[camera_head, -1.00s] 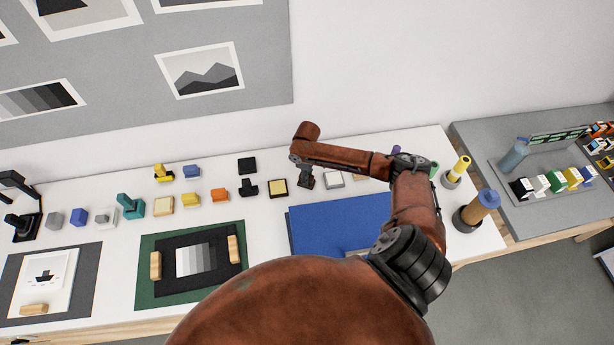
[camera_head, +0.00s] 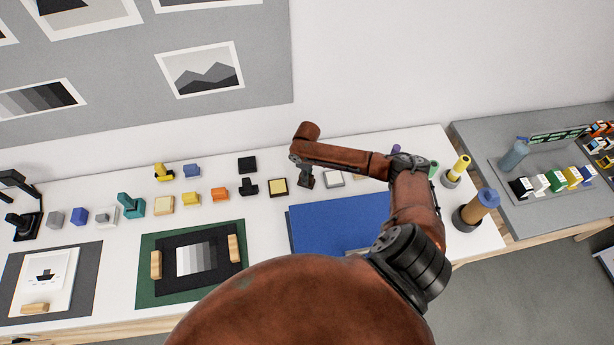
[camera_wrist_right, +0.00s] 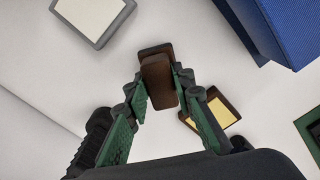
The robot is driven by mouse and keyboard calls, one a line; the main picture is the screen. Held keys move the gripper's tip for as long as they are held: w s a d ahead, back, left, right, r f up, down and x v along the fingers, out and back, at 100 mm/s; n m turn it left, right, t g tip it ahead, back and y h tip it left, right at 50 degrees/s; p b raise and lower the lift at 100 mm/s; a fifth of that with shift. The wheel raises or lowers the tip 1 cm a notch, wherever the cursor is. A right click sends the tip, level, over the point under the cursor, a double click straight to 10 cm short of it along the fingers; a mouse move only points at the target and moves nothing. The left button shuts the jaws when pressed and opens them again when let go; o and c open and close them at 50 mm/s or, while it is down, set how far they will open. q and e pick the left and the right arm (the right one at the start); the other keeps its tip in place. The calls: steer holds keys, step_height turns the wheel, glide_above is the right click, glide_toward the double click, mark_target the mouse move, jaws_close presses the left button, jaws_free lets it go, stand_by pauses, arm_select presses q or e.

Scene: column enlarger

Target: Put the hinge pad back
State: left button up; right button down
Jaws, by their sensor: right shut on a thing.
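My right gripper (camera_head: 306,180) is low over the white table, between a dark-framed yellow pad and a grey-framed white pad. In the right wrist view its green fingers (camera_wrist_right: 160,84) are shut on a small dark brown block (camera_wrist_right: 157,72), which appears to be the hinge pad. The block's sides are partly covered by the fingers, and I cannot tell whether it touches the table. The dark-framed yellow pad (camera_head: 278,187) lies beside the gripper and also shows in the wrist view (camera_wrist_right: 222,112). The grey-framed pad (camera_head: 333,179) lies on the other side. My left gripper is not in view.
A blue slab (camera_head: 335,220) lies in front of the gripper. Several small coloured blocks stand to the left, including an orange one (camera_head: 219,195) and a black one (camera_head: 249,187). A green-and-black board (camera_head: 148,283) lies front left. Yellow (camera_head: 459,168) and brown (camera_head: 478,208) cylinders stand right.

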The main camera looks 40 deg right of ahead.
steer(key=shift+f, duration=0.4)
stand_by(0.3)
steer(key=c, duration=1.6)
jaws_free()
steer(key=shift+r, duration=0.1)
steer(key=shift+r+p, duration=2.65)
steer(key=shift+p, duration=0.15)
steer(key=shift+r, duration=1.25)
